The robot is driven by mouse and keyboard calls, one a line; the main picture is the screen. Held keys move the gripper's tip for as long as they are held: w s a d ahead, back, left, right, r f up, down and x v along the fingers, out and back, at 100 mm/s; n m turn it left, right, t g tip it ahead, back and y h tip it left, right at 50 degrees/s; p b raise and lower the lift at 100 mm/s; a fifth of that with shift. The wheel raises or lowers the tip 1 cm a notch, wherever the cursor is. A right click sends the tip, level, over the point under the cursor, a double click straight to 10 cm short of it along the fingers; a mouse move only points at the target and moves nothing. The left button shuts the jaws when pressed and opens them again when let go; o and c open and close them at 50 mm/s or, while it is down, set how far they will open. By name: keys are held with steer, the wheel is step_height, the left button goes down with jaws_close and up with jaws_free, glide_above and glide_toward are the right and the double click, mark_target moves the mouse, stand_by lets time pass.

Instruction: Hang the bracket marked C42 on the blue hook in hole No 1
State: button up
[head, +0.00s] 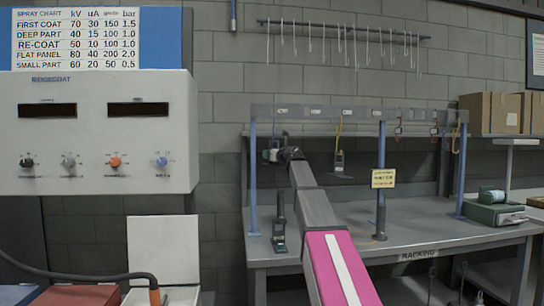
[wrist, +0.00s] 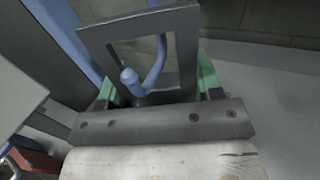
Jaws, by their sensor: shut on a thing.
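My gripper (head: 272,155) is at the left end of the rail, above the bench. In the wrist view its green fingers (wrist: 207,85) are shut on a dark grey bracket (wrist: 187,60) with a rectangular window. A blue hook (wrist: 133,82) with a rounded tip shows within that window. Its shank rises to the upper edge of the view. I cannot tell whether the hook passes through the window or lies behind it. The bracket's marking is not readable. In the head view the arm and gripper largely cover the hook and bracket.
The rail (head: 360,114) has several small labels. A blue post (head: 252,180) is close left of my gripper.

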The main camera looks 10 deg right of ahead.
steer(key=shift+f, duration=1.3)
stand_by(0.4)
steer(key=o, duration=1.3)
steer(key=shift+o, duration=0.2)
steer(key=shift+s, duration=0.1)
